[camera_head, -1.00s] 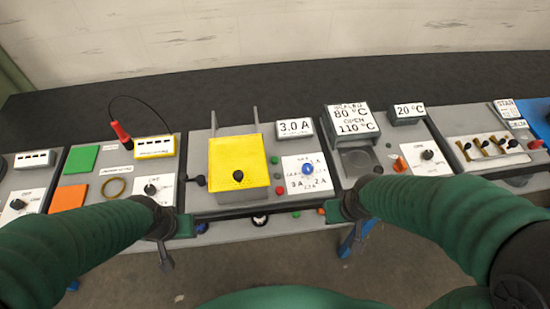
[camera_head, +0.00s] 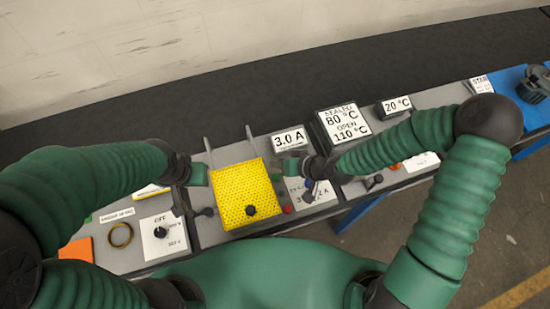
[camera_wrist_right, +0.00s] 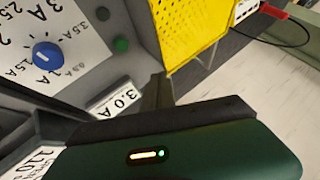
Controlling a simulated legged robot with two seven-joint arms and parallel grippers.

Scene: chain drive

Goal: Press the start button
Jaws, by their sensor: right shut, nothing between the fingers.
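The machine with the yellow perforated cover (camera_head: 243,190) has a white dial panel (camera_head: 318,197) at its right. A small red button (camera_head: 287,209) sits between cover and panel. In the right wrist view a green round button (camera_wrist_right: 121,44) sits beside the panel with the blue knob (camera_wrist_right: 47,55). I cannot read a start label on any button. My right gripper (camera_head: 310,187) is shut and empty over the panel, partly hiding it. Its dark fingers show in the wrist view (camera_wrist_right: 157,92), near the green button. My left gripper (camera_head: 181,203) is left of the yellow cover; its jaw opening is unclear.
The 3.0 A display (camera_head: 289,140) stands behind the right gripper. The 80/110 °C sign (camera_head: 343,123) and 20 °C display (camera_head: 396,104) stand to the right, close to my right forearm. A black-knobbed lever (camera_head: 204,212) sits near the left gripper.

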